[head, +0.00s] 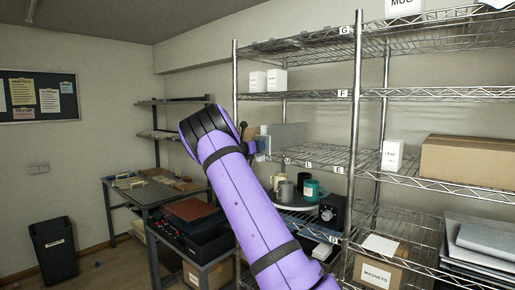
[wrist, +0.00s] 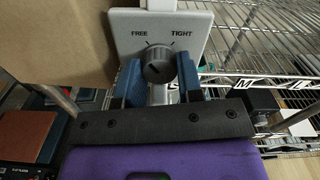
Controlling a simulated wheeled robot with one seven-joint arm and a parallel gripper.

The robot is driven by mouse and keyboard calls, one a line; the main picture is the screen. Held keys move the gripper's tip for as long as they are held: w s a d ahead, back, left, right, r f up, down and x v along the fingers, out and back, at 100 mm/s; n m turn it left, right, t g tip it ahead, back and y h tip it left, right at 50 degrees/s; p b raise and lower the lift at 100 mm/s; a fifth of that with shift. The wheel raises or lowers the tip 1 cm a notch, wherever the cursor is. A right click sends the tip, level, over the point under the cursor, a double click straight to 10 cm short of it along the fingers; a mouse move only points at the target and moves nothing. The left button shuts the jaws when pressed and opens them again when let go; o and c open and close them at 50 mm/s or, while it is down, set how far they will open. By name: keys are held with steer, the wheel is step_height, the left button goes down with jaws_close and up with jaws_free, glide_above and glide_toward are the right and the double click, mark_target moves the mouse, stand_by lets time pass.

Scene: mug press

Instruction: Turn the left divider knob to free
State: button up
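The divider knob (wrist: 158,65) is dark, round and ridged. It sits on a pale plate (wrist: 196,24) marked FREE on the left and TIGHT on the right. In the wrist view my gripper (wrist: 159,75) has its two blue fingers on either side of the knob, very close to it. I cannot tell whether they press on it. The knob's pointer is too unclear to read. In the head view my purple arm reaches up to the rack, and my gripper (head: 260,146) is at a grey divider panel (head: 290,134), largely hidden behind the arm.
Wire shelves (head: 330,155) surround the panel, with a metal post (head: 354,120) to its right. Several mugs (head: 286,192) and a black box with a dial (head: 332,212) stand below. A brown cardboard surface (wrist: 55,40) is close at left in the wrist view.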

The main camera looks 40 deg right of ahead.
steer(key=shift+o, duration=0.5)
steer(key=shift+a, duration=0.1)
steer(key=a, duration=1)
steer(key=shift+s+a, duration=0.35)
steer(key=shift+s, duration=0.05)
